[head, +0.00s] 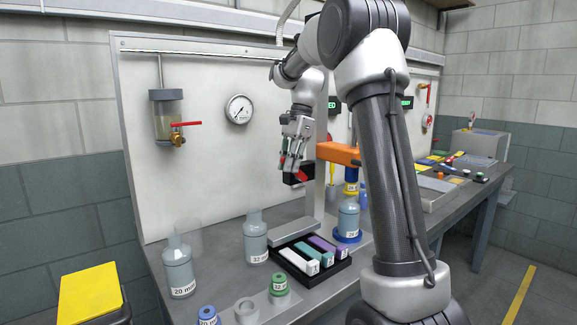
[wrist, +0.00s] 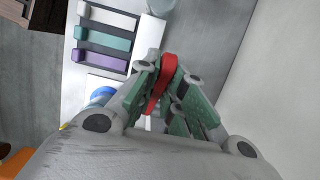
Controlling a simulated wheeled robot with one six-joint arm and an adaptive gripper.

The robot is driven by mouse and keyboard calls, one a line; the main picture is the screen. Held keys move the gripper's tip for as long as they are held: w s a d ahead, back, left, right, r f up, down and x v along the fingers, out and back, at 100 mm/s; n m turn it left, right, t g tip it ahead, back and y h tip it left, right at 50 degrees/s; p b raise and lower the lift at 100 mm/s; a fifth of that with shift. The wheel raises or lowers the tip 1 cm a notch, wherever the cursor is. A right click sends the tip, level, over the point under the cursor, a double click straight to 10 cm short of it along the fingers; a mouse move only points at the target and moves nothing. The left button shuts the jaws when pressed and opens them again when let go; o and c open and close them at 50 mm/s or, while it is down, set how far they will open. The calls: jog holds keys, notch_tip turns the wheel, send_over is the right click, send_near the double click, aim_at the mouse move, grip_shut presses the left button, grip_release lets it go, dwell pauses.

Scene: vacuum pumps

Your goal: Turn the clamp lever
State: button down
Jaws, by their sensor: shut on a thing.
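The clamp lever is red (head: 304,173) and sits at a small black clamp block (head: 291,180) beside the grey upright stand (head: 320,190). In the wrist view the red lever (wrist: 168,68) lies between the green-padded fingers of my gripper (wrist: 165,84). In the head view my gripper (head: 291,163) points down at the lever from above. It is shut on the lever, and the fingers hide part of it. An orange arm piece (head: 338,153) stands out to the right of the stand.
Below the gripper, a black tray (head: 312,283) holds white, teal and purple blocks. Glass bottles (head: 255,237) (head: 178,267) (head: 348,220) stand around it on the bench. The white back panel (head: 210,175) is close behind, with a red-handled valve (head: 180,133) and a gauge (head: 239,109).

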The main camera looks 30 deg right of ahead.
jog(key=c, duration=1.5)
grip_release()
notch_tip(320, 180, up, 10)
jog(key=shift+r, duration=0.1)
